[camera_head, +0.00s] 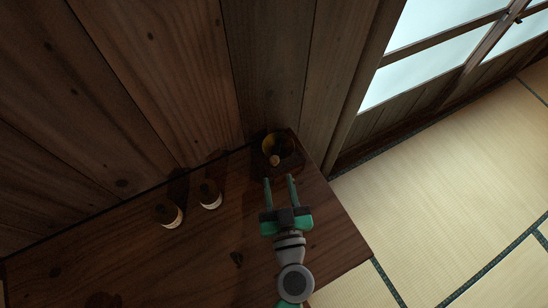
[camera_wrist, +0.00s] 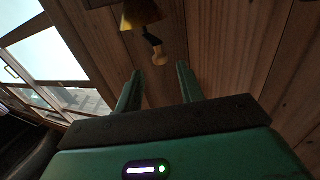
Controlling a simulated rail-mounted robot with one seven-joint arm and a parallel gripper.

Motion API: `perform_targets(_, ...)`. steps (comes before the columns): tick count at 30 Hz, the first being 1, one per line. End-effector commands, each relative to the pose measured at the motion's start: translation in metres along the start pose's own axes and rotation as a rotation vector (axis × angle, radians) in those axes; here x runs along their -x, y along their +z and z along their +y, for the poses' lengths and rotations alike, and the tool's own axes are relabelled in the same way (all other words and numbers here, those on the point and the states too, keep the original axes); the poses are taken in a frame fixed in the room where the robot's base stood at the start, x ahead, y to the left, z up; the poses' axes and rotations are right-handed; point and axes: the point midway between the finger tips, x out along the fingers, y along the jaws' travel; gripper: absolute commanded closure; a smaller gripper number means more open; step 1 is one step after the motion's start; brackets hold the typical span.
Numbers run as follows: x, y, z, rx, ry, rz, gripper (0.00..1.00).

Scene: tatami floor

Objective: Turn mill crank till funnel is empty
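The mill stands at the back right corner of the dark wooden table. Its brass-coloured funnel (camera_head: 283,143) shows from above; the wrist view shows the funnel (camera_wrist: 139,13) at the top edge, partly cut off. The dark crank with a light wooden knob (camera_wrist: 157,53) hangs beside the funnel in the wrist view; the knob also shows in the head view (camera_head: 274,160). My gripper (camera_head: 280,181) is open and empty, its fingertips pointing at the mill just short of the knob. In the wrist view the knob appears between and beyond the fingertips (camera_wrist: 160,74). The funnel's contents cannot be made out.
Two dark jars with pale labels, one (camera_head: 168,214) and another (camera_head: 209,194), stand left of the mill near the wooden wall (camera_head: 150,80). The table (camera_head: 335,235) is clear right of my arm. Tatami floor (camera_head: 460,180) lies beyond its right edge.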

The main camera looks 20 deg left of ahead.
Motion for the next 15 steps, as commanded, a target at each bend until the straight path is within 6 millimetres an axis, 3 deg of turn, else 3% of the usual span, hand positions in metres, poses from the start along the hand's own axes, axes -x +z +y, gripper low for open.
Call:
perform_targets(9,-0.058,-0.002,0.000,-0.002,-0.001,0.001,0.62)
perform_targets(15,-0.070,-0.001,0.000,-0.002,0.000,0.000,0.62)
